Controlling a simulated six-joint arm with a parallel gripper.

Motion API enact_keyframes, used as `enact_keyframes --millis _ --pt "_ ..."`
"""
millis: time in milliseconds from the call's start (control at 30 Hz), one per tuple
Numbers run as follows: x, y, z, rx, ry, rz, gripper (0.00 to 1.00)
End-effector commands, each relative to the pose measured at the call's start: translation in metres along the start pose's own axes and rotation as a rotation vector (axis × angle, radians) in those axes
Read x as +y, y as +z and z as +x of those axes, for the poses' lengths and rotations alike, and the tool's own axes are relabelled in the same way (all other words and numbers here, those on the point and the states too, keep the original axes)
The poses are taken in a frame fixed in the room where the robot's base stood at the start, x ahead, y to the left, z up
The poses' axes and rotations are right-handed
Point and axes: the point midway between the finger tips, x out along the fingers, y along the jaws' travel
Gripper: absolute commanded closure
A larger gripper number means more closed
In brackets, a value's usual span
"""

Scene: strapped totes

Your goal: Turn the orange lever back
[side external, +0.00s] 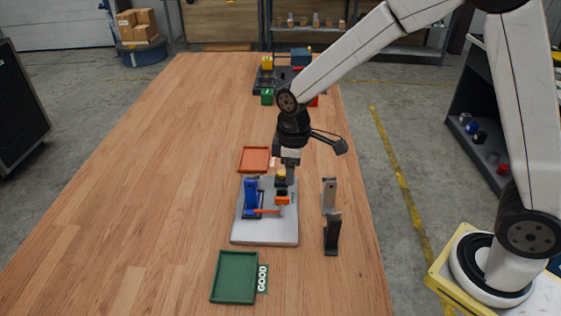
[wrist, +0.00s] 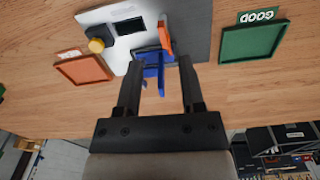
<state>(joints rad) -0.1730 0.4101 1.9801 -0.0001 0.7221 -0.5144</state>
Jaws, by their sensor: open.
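The orange lever (side external: 266,211) lies low across the front of a pale fixture plate (side external: 264,238), beside an upright blue block (side external: 250,196). In the wrist view the orange lever (wrist: 165,36) stands just beyond the blue part (wrist: 152,72). My gripper (side external: 288,178) points down over the right side of the plate. In the wrist view my gripper (wrist: 159,62) is open, its two dark fingers apart, with the blue part showing between them. The lever appears outside the fingers. Whether a finger touches anything is unclear.
An orange tray (side external: 241,168) lies behind the plate and a green tray (side external: 214,298) marked GOOD in front. A grey upright piece (side external: 329,194) and a black one (side external: 332,236) stand to the right. A yellow knob (wrist: 96,45) is on the plate. The table's left is clear.

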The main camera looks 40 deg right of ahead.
Motion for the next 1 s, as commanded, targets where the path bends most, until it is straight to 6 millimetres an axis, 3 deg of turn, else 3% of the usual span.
enact_keyframes --millis 200,567,1000 --pt "-0.001 -0.018 0.004 -0.024 -0.015 -0.094 0.50" --pt "-0.001 -0.019 0.009 -0.027 -0.017 -0.099 0.50" --pt "-0.002 -0.017 0.054 -0.028 -0.017 -0.098 0.50"
